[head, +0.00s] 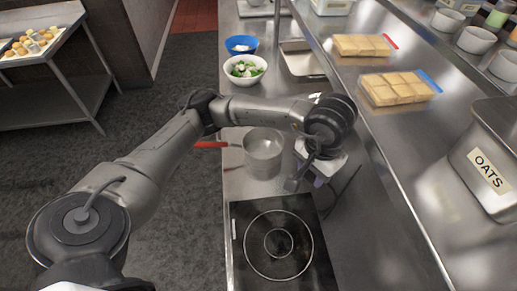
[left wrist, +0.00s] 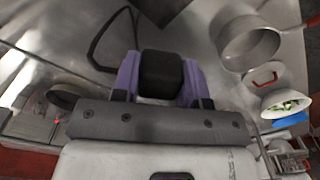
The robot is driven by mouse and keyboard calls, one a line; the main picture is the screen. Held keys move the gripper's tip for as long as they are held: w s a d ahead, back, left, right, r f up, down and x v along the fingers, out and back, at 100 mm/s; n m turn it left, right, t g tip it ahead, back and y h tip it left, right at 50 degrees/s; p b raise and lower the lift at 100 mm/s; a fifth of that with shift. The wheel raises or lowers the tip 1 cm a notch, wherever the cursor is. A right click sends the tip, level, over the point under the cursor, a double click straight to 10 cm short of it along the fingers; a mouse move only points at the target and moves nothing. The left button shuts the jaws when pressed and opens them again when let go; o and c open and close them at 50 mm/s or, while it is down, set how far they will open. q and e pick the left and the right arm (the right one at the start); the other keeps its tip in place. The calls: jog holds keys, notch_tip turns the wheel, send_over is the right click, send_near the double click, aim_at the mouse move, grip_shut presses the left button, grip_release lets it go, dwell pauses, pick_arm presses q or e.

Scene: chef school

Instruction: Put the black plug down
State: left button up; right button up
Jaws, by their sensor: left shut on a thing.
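The black plug (left wrist: 161,72) sits between the two purple fingers of my left gripper (left wrist: 160,80) in the left wrist view. The fingers are shut on its sides. In the head view, my left gripper (head: 318,180) is above the steel counter, right of the pot and beyond the hob, and the plug (head: 293,185) shows as a small dark shape beside it. A black cable (left wrist: 97,40) curves over the counter in the left wrist view. I cannot tell whether the plug touches the counter. My right gripper is out of view.
A black hob (head: 247,262) lies at the front of the counter. A steel pot (head: 263,152) with a red handle (head: 210,144) stands left of the gripper. Behind are a salad bowl (head: 244,70) and a blue bowl (head: 241,44). A raised shelf (head: 400,135) runs along the right.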

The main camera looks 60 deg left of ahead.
pick_arm(q)
jog(key=a+f+b, duration=0.1)
jog(key=f+b, duration=0.1)
jog(key=f, duration=0.2)
jog(key=s+a+f+n+b, duration=0.1)
jog(key=f+b, duration=0.1)
jog(key=f, duration=0.3)
jog(key=a+f+n+b, duration=0.1)
jog(key=a+f+b, duration=0.1)
jog(key=f, duration=0.2)
jog(key=shift+s+f, duration=0.15)
jog(key=shift+s, duration=0.15)
jog(key=b, duration=0.1)
send_over(259, 189)
notch_tip(259, 189, down, 7)
jog(key=shift+s+r, duration=0.1)
jog(key=shift+f, duration=2.1)
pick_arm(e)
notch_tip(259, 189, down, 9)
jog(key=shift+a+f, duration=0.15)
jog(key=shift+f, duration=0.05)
pick_arm(q)
jog(key=shift+b, duration=0.4)
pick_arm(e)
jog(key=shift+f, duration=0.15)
